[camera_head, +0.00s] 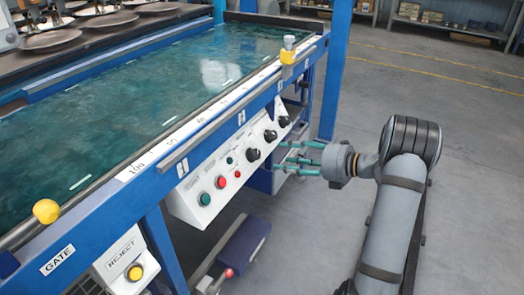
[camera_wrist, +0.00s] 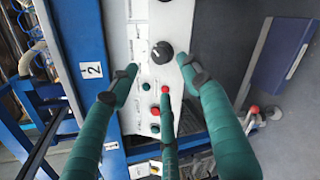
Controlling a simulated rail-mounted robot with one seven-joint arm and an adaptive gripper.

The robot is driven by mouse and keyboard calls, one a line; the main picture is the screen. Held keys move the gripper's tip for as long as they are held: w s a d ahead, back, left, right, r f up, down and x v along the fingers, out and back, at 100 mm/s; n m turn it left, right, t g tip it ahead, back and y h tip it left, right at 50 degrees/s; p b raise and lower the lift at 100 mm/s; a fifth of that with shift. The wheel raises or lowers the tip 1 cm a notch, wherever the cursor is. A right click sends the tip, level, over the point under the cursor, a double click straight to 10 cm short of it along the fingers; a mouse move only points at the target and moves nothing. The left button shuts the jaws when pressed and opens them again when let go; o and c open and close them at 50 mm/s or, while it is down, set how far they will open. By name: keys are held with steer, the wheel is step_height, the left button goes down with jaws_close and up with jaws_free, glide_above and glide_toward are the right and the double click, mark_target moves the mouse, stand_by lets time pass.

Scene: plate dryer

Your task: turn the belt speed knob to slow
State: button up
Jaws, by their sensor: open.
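The white control panel (camera_head: 215,172) sits on the side of the blue-framed machine and bears three black knobs: a near one (camera_head: 253,154), a middle one (camera_head: 270,135) and a far one (camera_head: 283,121). Their labels are too small to read, so I cannot tell which is the belt speed knob. My gripper (camera_head: 289,160), with teal fingers, is open and empty just right of the panel. In the wrist view, a black knob (camera_wrist: 162,52) with a pale pointer mark lies just beyond the spread fingertips of my gripper (camera_wrist: 158,75). No contact shows.
Red and green buttons (camera_head: 221,182) sit on the panel's near end. A reject box (camera_head: 124,262) with a yellow button stands at lower left. The teal belt (camera_head: 150,80) and yellow-knobbed rail (camera_head: 46,210) lie above.

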mark_target(258, 155)
steer(key=b+x, duration=0.1)
steer(key=x, duration=0.3)
steer(key=b+x, duration=0.1)
steer(key=x, duration=0.3)
steer(key=shift+w+a+f+b, duration=0.1)
steer(key=shift+a+f+b, duration=0.2)
steer(key=shift+b, duration=0.05)
steer(key=shift+w+a, duration=0.25)
steer(key=shift+a, duration=0.15)
steer(key=c, duration=0.3)
steer(key=shift+f, duration=0.1)
steer(key=c, duration=0.8)
steer(key=shift+c, duration=0.2)
